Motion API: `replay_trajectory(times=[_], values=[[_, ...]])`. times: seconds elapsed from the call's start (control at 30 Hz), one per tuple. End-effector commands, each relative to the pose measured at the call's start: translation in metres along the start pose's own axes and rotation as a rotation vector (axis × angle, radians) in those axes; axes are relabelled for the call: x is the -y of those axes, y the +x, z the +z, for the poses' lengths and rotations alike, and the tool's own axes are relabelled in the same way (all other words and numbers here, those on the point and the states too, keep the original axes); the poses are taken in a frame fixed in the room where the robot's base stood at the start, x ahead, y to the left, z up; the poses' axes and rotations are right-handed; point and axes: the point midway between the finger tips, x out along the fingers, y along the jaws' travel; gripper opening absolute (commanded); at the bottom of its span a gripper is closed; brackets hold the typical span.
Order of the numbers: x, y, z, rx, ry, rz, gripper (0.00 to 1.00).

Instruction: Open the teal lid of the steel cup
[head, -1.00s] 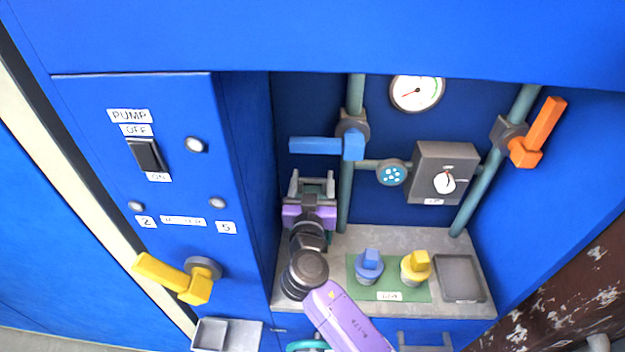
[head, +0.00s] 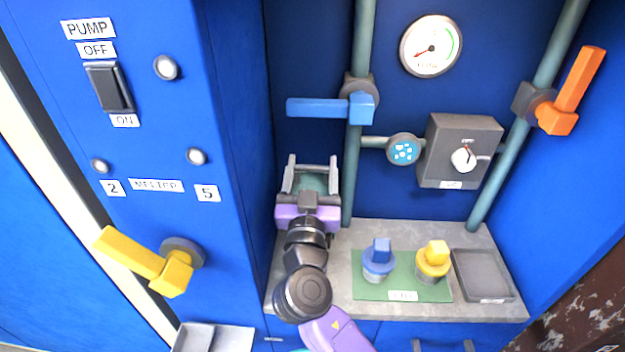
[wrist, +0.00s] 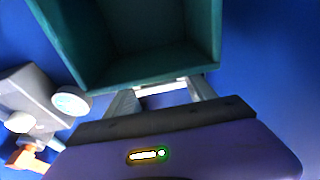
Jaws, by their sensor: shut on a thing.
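My gripper (head: 312,172) points away from me at the left of the recess, above the grey shelf and below the blue valve handle. It is shut on a teal, square-sided hollow piece (wrist: 150,70), which fills the top middle of the wrist view with its open side facing that camera. The piece also shows between the fingers in the head view (head: 312,184). I cannot tell whether it is the teal lid. I cannot make out a steel cup with a teal lid; my arm hides part of the shelf.
A blue-topped cup (head: 379,262) and a yellow-topped cup (head: 433,262) stand on a green mat (head: 365,291), right of my arm. A grey tray (head: 482,275) lies farther right. A blue valve handle (head: 315,107) and a pipe (head: 352,175) are close to my gripper.

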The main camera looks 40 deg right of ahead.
Motion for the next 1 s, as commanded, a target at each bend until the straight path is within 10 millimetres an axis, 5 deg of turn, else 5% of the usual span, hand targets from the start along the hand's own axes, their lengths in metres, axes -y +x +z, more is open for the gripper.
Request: replay_trajectory(times=[0.9,0.93,1.0], values=[[0.002,-0.022,-0.007,-0.121,0.002,-0.005,0.0],[0.002,-0.022,-0.007,-0.121,0.002,-0.005,0.68],[0.002,-0.022,-0.007,-0.121,0.002,-0.004,0.81]])
